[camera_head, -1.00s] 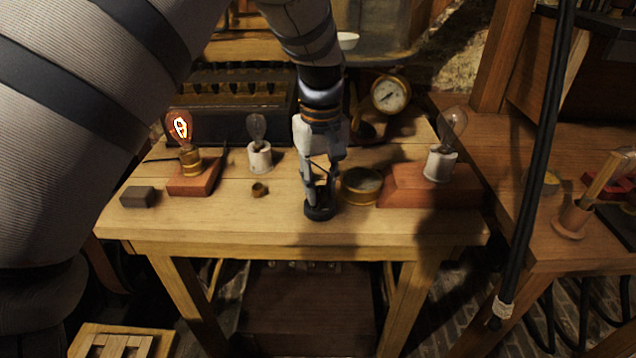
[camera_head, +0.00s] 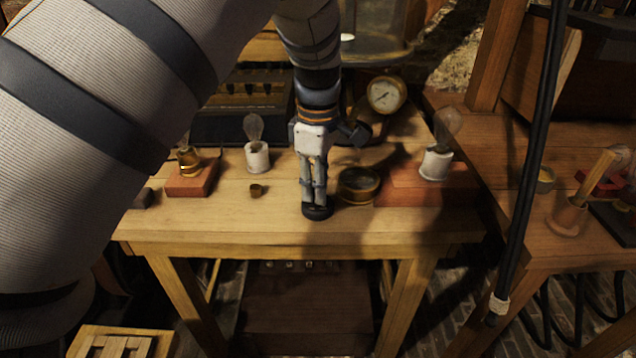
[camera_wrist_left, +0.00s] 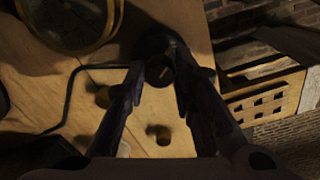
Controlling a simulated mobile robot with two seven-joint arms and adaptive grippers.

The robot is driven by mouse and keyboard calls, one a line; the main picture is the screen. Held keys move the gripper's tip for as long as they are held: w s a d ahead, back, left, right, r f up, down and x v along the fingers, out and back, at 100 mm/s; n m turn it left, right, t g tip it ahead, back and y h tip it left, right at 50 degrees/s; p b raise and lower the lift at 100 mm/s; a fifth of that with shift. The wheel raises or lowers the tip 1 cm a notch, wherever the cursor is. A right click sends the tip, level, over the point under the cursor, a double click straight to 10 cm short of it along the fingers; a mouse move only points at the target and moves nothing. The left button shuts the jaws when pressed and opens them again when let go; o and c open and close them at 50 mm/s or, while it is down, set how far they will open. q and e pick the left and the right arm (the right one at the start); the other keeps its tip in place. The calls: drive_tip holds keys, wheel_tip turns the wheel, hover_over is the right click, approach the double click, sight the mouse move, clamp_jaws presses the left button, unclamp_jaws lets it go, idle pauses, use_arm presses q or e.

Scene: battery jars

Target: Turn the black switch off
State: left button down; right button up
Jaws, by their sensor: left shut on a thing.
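The black switch (camera_head: 317,212) is a small round black piece near the front edge of the wooden table. My left gripper (camera_head: 314,197) points down at it, with its fingers shut on its upper part. In the left wrist view the fingers (camera_wrist_left: 160,72) lie on either side of the round switch (camera_wrist_left: 158,44), which has a small pale mark on its middle. The fingers hide part of the switch. A bulb in a brass socket (camera_head: 189,162) on a red block is partly behind my arm, and no glow shows there. My right gripper is not in view.
A round brass-rimmed dial (camera_head: 359,185) stands close to the right of the gripper. Another bulb (camera_head: 437,163) stands right. A gauge (camera_head: 386,94) is behind.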

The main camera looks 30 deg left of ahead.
use_arm(q)
drive_tip(key=shift+n, duration=0.9)
drive_tip(key=c, duration=1.3)
unclamp_jaws()
drive_tip(key=shift+c, duration=0.2)
wheel_tip(320, 180, up, 12)
drive_tip(key=shift+f, duration=0.1)
